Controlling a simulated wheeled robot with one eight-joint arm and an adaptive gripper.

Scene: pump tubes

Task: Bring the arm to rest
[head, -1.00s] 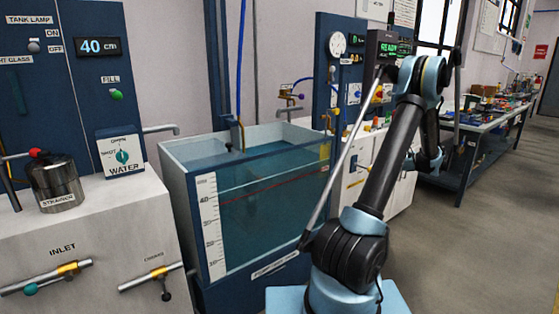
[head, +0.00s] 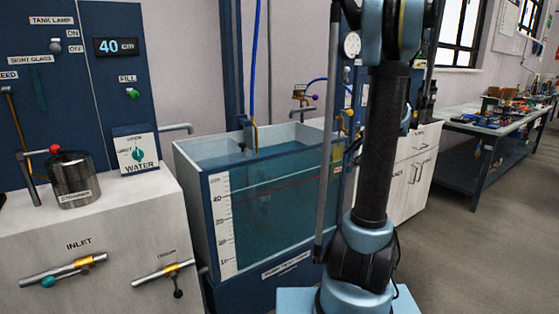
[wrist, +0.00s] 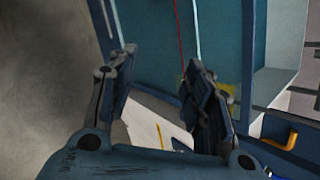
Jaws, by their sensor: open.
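My gripper (wrist: 160,92) shows in the wrist view with its two fingers spread apart and nothing between them. In that view the water tank's blue frame (wrist: 255,50) and a white surface lie beyond the fingers. In the head view my arm stands nearly upright in front of the tank's right end. Its upper part runs out of the top of the picture, and I cannot make out the gripper there.
The water tank (head: 207,225) stands left of my arm, with a white cabinet and strainer (head: 74,182) farther left. A white cupboard (head: 415,170) is behind the arm. A cluttered workbench (head: 475,122) stands at the right. The grey floor (head: 475,260) at right is clear.

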